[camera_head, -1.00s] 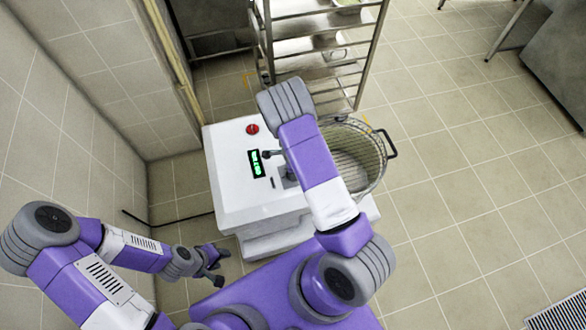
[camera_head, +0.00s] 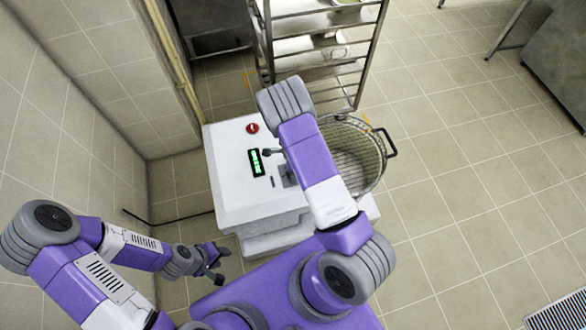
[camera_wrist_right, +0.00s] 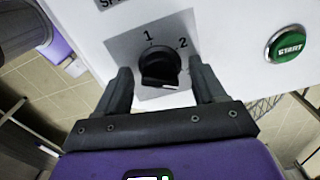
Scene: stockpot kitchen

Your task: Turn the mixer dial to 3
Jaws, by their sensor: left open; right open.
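The mixer (camera_head: 232,192) is a white machine on the floor, left of centre in the head view. Its black dial (camera_wrist_right: 160,68) sits on a grey plate marked 1 and 2 in the right wrist view. No 3 is visible, and I cannot tell exactly where the dial points. My right gripper (camera_wrist_right: 162,84) is open, with one finger on each side of the dial; I see no clear contact. In the head view my right forearm largely hides that gripper. My left gripper (camera_head: 220,266) is open and empty, left of the mixer's front.
A green START button (camera_wrist_right: 287,45) is right of the dial. A red button (camera_head: 252,128) and a lit green display (camera_head: 257,162) are on the mixer's top. A wire guard (camera_head: 368,145) stands right of it.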

